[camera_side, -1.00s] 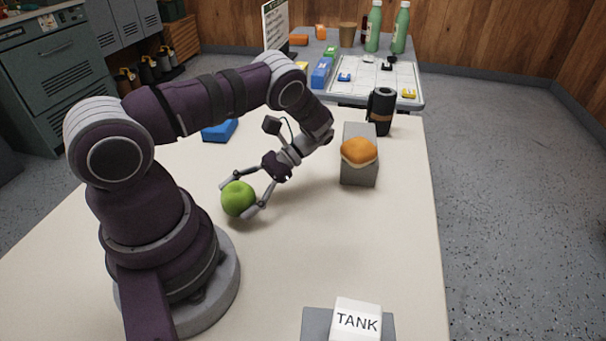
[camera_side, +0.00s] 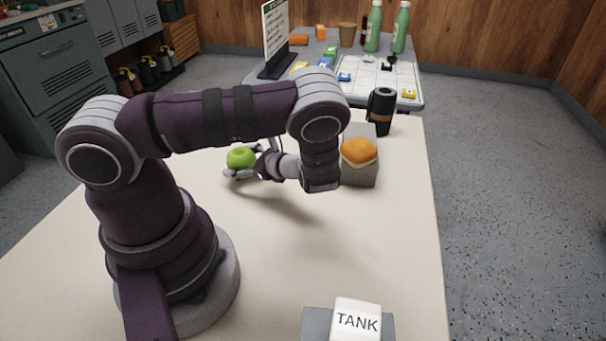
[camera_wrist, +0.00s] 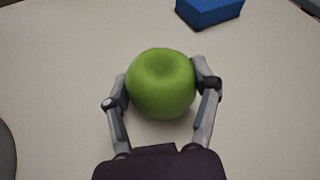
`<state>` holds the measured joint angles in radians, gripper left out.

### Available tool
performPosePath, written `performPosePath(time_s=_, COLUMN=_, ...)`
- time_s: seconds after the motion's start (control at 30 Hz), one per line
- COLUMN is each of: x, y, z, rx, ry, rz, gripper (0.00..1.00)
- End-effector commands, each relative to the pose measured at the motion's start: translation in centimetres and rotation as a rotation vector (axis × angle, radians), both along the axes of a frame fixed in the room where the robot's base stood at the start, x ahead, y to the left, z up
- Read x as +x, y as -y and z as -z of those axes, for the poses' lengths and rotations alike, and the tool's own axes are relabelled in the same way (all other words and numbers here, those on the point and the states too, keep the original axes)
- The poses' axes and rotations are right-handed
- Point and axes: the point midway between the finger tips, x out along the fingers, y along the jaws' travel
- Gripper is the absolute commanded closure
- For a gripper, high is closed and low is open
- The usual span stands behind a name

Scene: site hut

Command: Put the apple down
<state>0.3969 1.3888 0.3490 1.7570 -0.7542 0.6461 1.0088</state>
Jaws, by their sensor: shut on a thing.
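The green apple (camera_side: 240,158) is held between the two fingers of my gripper (camera_side: 243,165). In the wrist view the apple (camera_wrist: 161,83) sits between both fingertips of my gripper (camera_wrist: 163,88), with a finger against each side. The gripper lies nearly flat, reaching leftward in the side view, low over the pale table (camera_side: 280,275). I cannot tell whether the apple touches the tabletop. My forearm hides part of the table behind it in the side view.
A blue block (camera_wrist: 209,11) lies beyond the apple. A white TANK block (camera_side: 357,319) sits at the front. The front middle is clear.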

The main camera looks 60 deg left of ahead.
Motion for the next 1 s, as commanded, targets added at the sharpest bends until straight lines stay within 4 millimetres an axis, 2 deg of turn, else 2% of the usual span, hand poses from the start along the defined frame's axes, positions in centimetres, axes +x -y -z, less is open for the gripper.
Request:
performPosePath(time_s=0.07, x=-0.1, y=0.0, z=0.8, rx=0.001, ry=0.0, rz=-0.002, gripper=0.8)
performPosePath(time_s=0.23, x=-0.1, y=0.0, z=0.9, rx=-0.002, ry=0.001, rz=-0.002, gripper=0.8)
performPosePath(time_s=0.27, x=-0.1, y=0.0, z=0.9, rx=-0.002, ry=0.001, rz=-0.002, gripper=0.38)
performPosePath(time_s=0.47, x=-0.1, y=0.0, z=0.9, rx=-0.003, ry=0.001, rz=-0.003, gripper=0.13)
performPosePath(time_s=0.8, x=0.1, y=0.3, z=0.7, rx=-0.001, ry=0.002, rz=-0.001, gripper=0.13)
performPosePath(time_s=0.87, x=0.4, y=0.9, z=0.5, rx=-0.001, ry=0.002, rz=0.001, gripper=0.13)
performPosePath(time_s=1.0, x=1.6, y=3.7, z=-0.7, rx=-0.001, ry=0.006, rz=0.005, gripper=0.13)
